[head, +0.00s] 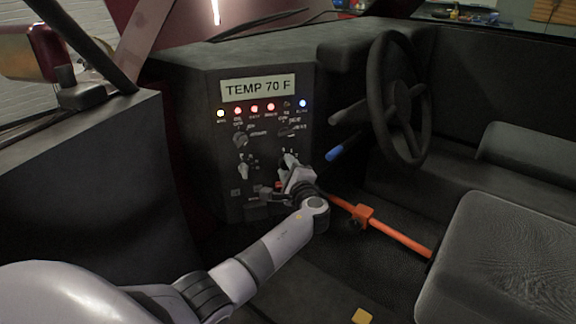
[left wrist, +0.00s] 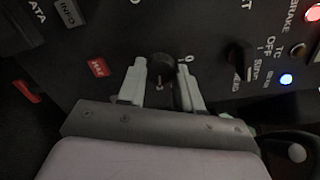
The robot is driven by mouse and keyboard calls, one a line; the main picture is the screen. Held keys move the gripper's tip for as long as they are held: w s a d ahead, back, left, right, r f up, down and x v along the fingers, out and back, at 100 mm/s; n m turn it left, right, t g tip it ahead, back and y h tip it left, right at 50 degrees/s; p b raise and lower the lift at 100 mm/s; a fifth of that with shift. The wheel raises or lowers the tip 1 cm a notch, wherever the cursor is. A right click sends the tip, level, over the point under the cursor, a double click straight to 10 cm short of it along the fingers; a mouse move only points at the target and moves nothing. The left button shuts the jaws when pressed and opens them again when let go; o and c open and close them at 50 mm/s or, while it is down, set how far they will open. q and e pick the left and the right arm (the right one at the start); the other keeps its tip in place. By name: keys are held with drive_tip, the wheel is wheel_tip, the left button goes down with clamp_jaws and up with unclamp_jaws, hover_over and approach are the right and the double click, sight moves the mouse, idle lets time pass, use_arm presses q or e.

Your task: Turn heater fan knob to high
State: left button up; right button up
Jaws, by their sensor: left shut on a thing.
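A black panel (head: 272,215) stands in the vehicle cab with several knobs and switches. In the left wrist view, a round black knob (left wrist: 161,66) sits between the two pale fingers of my left gripper (left wrist: 160,76), with small white marks around it. The left gripper is shut on this knob. In the head view, my left gripper (head: 287,166) reaches the lower right part of the panel and hides the knob. The knob's exact setting is too dark to read. My right gripper is in neither view.
A steering wheel (head: 401,100), a blue-tipped lever (head: 335,153) and an orange bar (head: 400,237) lie to the right. A seat (head: 505,255) is at the lower right.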

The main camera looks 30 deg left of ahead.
use_arm(q)
drive_tip(key=shift+f+m, duration=0.1)
drive_tip(key=shift+m, duration=0.3)
drive_tip(key=o, duration=1)
drive_tip(key=shift+o, duration=0.2)
drive_tip(key=p+v, duration=0.1)
drive_tip(key=v, duration=0.6)
drive_tip(key=shift+s+d, duration=0.1)
